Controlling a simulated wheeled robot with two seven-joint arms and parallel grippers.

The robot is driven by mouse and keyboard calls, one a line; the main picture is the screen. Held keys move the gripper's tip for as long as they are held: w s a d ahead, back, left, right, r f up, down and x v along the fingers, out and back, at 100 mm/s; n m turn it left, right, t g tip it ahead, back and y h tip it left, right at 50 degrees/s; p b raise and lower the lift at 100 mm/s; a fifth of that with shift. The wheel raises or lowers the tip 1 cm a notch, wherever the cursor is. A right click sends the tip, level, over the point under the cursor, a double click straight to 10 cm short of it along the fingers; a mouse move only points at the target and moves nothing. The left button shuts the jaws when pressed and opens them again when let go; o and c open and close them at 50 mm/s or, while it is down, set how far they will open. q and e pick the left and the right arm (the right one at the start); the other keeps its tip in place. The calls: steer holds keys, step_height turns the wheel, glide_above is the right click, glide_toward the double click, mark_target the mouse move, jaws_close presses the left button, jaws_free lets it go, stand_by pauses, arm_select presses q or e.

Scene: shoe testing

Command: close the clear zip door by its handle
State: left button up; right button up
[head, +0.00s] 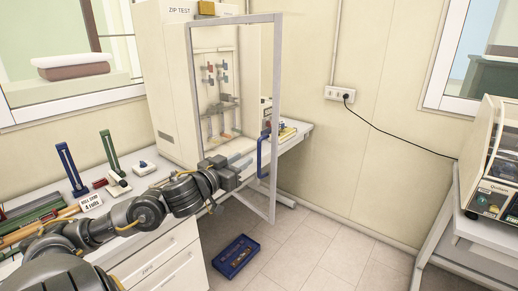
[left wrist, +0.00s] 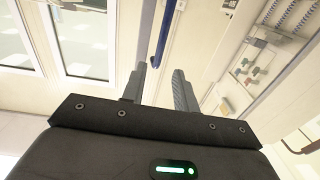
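The clear zip door (head: 276,110) has a grey frame and stands swung open from the white ZIP TEST cabinet (head: 175,75). A blue bar handle (head: 263,152) is upright on the door. My left gripper (head: 243,164) is just left of the handle in the head view, with its fingers pointing at it. In the left wrist view, the fingers (left wrist: 158,82) are apart with nothing held between them. The blue handle (left wrist: 164,35) runs up from near the fingertips there; I cannot tell whether it touches them. My right gripper is not in view.
The bench (head: 45,195) on the left carries a blue stand (head: 71,168), a green stand (head: 110,152) and a small sign (head: 90,201). A blue tray (head: 236,256) lies on the floor. Another machine (head: 490,165) stands at the right. Floor right of the door is clear.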

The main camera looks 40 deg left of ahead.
arm_select(q)
steer(key=w, duration=0.3)
steer(key=w+p, duration=0.1)
steer(key=w, duration=0.2)
steer(key=w+p, duration=0.1)
steer(key=w, duration=0.2)
steer(key=shift+w+a, duration=0.25)
steer(key=shift+w, duration=0.05)
steer(key=shift+c, duration=0.4)
jaws_close()
